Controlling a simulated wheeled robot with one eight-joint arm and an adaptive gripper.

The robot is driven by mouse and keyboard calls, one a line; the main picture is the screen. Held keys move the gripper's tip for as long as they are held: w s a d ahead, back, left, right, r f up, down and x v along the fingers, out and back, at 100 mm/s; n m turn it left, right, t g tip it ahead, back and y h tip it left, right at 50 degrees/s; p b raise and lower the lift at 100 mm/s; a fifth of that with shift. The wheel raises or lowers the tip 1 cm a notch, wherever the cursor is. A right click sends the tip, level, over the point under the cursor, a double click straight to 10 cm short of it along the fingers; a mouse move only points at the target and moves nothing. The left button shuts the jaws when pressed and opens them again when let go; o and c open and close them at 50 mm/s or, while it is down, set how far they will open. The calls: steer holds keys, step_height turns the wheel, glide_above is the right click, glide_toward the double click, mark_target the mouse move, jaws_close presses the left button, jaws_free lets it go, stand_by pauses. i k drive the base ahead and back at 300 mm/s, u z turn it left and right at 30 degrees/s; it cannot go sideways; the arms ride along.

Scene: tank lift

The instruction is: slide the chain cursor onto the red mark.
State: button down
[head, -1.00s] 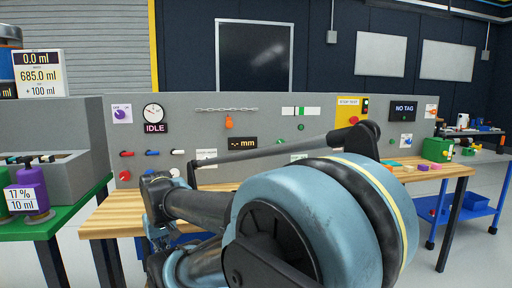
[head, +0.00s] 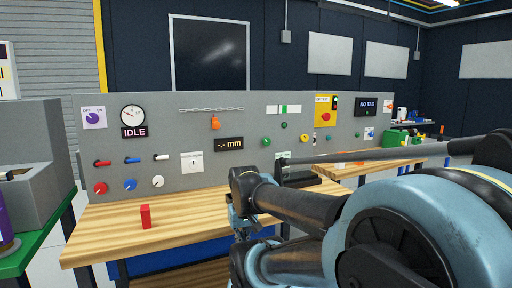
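A metal chain (head: 211,109) runs level across the upper part of the grey panel. I cannot make out a red mark on the chain at this size. My gripper (head: 240,222) seems to be the dark, jointed end of my arm, low in front of the panel and over the bench's front part. It is well below and to the right of the cursor and apart from it. Its fingers are too small and dark to tell whether they are open or shut.
A red block (head: 146,217) stands on the wooden bench (head: 100,232). The grey panel (head: 262,109) carries a dial, a "-.- mm" display (head: 229,144), knobs, levers and buttons. My arm fills the lower right. The bench's left part is mostly clear.

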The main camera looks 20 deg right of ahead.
mark_target(215, 125)
steer(key=u, duration=0.5)
steer(key=k, duration=1.35)
steer(key=z, duration=0.3)
steer(key=i, duration=1)
